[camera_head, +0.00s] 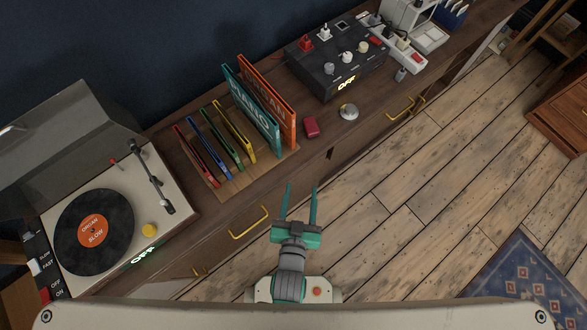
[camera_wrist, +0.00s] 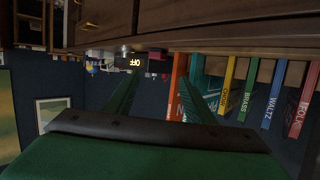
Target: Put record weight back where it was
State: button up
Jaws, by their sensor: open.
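A small round silver piece with a knob, which looks like the record weight (camera_head: 348,112), stands on the wooden cabinet top near its front edge, below the black control box. The turntable (camera_head: 149,190) is at the left with its lid open. A black record with an orange label (camera_head: 95,232) reading "ORGAN SLOW" lies on it, and no weight shows on the label. My gripper (camera_head: 301,187) is open and empty, its two green fingers pointing toward the cabinet, apart from the weight.
A rack (camera_head: 226,185) of several coloured record sleeves stands between turntable and control box (camera_head: 335,62). A small red box (camera_head: 311,127) lies between the sleeves and the weight. Yellow drawer handles (camera_head: 249,222) stick out of the cabinet front. The wooden floor (camera_head: 420,190) is open.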

jog(key=s+a+r+n+y, duration=0.1)
jog(key=s+a+r+y, duration=0.1)
jog(key=s+r, duration=0.6)
jog(key=s, duration=0.4)
jog(key=shift+s+r+n+t, duration=0.25)
jog(key=shift+s+n+t, duration=0.15)
jog(key=shift+w, duration=0.1)
jog(key=c, duration=0.4)
jog(key=shift+c, duration=0.3)
jog(key=shift+a, duration=0.15)
